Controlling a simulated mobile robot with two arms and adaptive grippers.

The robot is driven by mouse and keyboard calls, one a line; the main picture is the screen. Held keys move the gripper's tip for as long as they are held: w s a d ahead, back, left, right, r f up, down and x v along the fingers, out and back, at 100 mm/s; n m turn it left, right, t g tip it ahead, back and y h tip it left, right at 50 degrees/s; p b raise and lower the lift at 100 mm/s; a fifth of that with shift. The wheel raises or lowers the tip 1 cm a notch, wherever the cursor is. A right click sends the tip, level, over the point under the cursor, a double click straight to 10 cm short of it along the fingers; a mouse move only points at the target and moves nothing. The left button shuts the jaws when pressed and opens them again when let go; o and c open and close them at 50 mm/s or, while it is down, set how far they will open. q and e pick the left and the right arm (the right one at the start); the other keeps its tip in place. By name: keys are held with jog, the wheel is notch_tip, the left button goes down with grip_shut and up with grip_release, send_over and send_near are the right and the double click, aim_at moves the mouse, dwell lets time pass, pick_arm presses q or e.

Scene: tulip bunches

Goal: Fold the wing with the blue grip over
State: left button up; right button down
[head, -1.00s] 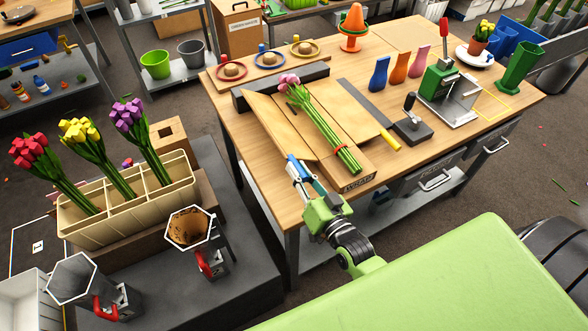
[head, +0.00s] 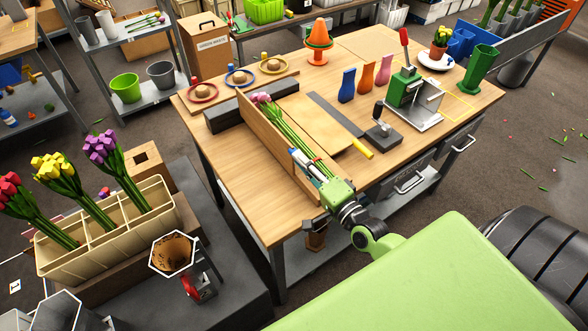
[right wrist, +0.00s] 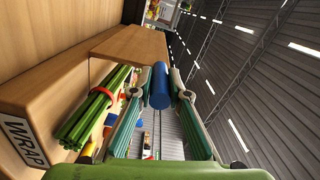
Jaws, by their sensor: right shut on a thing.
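The wing with the blue grip, a flat wooden panel (head: 262,128), stands steeply on edge along the left side of the pink tulip bunch (head: 283,123) in the head view. My right gripper (head: 303,158) is at the near end of this wing. In the right wrist view the blue grip (right wrist: 160,85) sits between the fingers of my right gripper (right wrist: 160,98), which is shut on it. The wing (right wrist: 130,45) shows behind it, and the bunch's green stems (right wrist: 92,108) with a red band lie to the left. My left gripper is not in view.
A flat wooden panel (head: 315,122) lies right of the bunch, with a yellow handle (head: 362,148) by its near corner. A dark block (head: 265,92) borders the far end. Vases (head: 346,85) and a green press (head: 403,88) stand farther right.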

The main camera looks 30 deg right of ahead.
jog(key=shift+w+d+m+b, duration=0.15)
jog(key=shift+d+m+b, duration=0.45)
jog(key=shift+d+m, duration=0.7)
jog(key=shift+d+n, duration=0.35)
jog(key=shift+n, duration=0.05)
jog(key=c, duration=1.9)
grip_release()
jog(key=shift+f, duration=0.1)
jog(key=s, duration=0.8)
jog(key=s+d, duration=0.1)
jog(key=s, duration=0.3)
